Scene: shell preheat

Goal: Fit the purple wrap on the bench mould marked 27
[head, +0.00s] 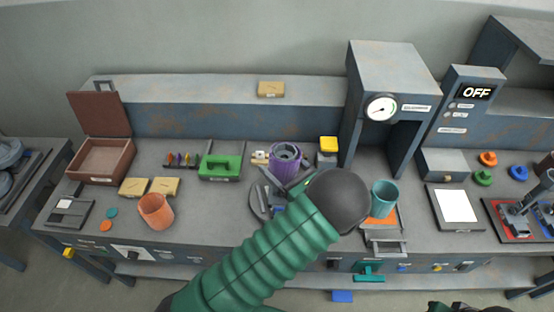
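The purple wrap (286,160) is a short, upright purple cylinder on the bench, left of the gauge press. A grey round core shows inside its top opening; I cannot tell whether that core is a mould. No mark 27 is legible. My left arm's green sleeve comes up from the lower left and ends in a dark round joint just right of and in front of the wrap. A small part of my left gripper (308,182) shows beside that joint, close to the wrap's lower right. Its fingers are mostly hidden. My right gripper is not in view.
A gauge press (382,75) stands behind, with a teal cup (384,198) in front. An orange cup (156,211), a green caddy (221,166) and an open brown box (104,160) stand left. A control box (468,105) reads OFF. Bare bench lies between orange cup and arm.

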